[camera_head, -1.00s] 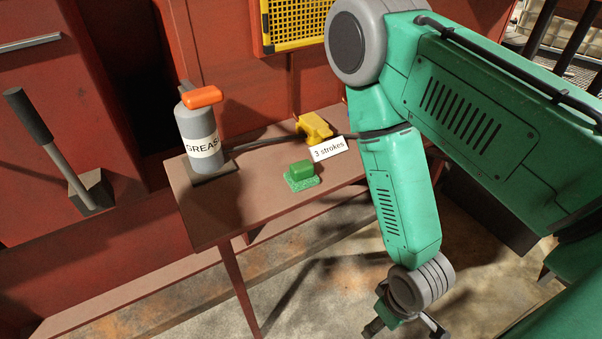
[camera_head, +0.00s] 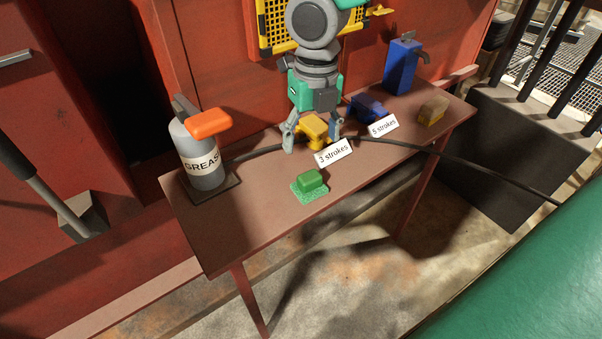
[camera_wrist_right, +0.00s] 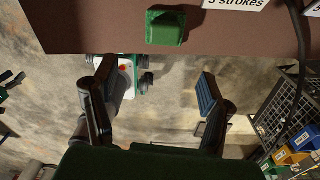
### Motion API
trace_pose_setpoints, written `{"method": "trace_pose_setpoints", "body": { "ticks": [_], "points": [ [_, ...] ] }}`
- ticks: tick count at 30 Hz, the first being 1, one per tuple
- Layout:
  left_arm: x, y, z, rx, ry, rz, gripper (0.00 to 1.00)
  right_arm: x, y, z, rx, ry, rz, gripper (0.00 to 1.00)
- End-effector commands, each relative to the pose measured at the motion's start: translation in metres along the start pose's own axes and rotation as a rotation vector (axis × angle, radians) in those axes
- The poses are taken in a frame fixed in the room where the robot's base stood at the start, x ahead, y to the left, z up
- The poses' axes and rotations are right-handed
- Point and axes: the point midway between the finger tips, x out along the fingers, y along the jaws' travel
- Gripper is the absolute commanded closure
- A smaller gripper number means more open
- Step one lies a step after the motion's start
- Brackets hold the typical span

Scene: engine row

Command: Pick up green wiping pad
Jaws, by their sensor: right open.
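The green wiping pad (camera_head: 310,180) is a green block with a lighter, rough base. It lies on the narrow brown table (camera_head: 230,225) near its front edge, in front of the "3 strokes" label. In the right wrist view the pad (camera_wrist_right: 165,27) is at the top, beyond the fingertips and not between them. My right gripper (camera_head: 312,136) points down with its fingers apart and empty. In the head view it overlaps the yellow pump part, farther back than the pad. It also shows open in the wrist view (camera_wrist_right: 155,80). My left gripper is not in view.
A grey grease bottle (camera_head: 200,155) with an orange top stands at the table's left end. A yellow part (camera_head: 313,128), a dark blue part (camera_head: 368,106), a black hose (camera_head: 480,172), a blue dispenser (camera_head: 400,66) and a yellow-brown block (camera_head: 433,110) are behind and right. The table's left front is clear.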

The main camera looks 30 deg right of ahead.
Motion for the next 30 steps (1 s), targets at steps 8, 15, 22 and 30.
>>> {"method": "trace_pose_setpoints", "body": {
  "ticks": [8, 15, 22, 30],
  "points": [
    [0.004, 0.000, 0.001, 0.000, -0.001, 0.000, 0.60, -0.004, -0.007, 0.007, -0.148, -0.013, -0.038, 0.33],
    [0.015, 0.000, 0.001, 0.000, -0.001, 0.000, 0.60, 0.045, -0.009, 0.008, -0.144, -0.012, -0.037, 0.33],
    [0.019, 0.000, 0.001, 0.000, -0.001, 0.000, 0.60, 0.064, -0.010, 0.008, -0.143, -0.016, -0.035, 0.33],
    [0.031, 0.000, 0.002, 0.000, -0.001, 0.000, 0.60, 0.102, -0.009, 0.005, -0.143, -0.013, -0.037, 0.33]
  ]
}}
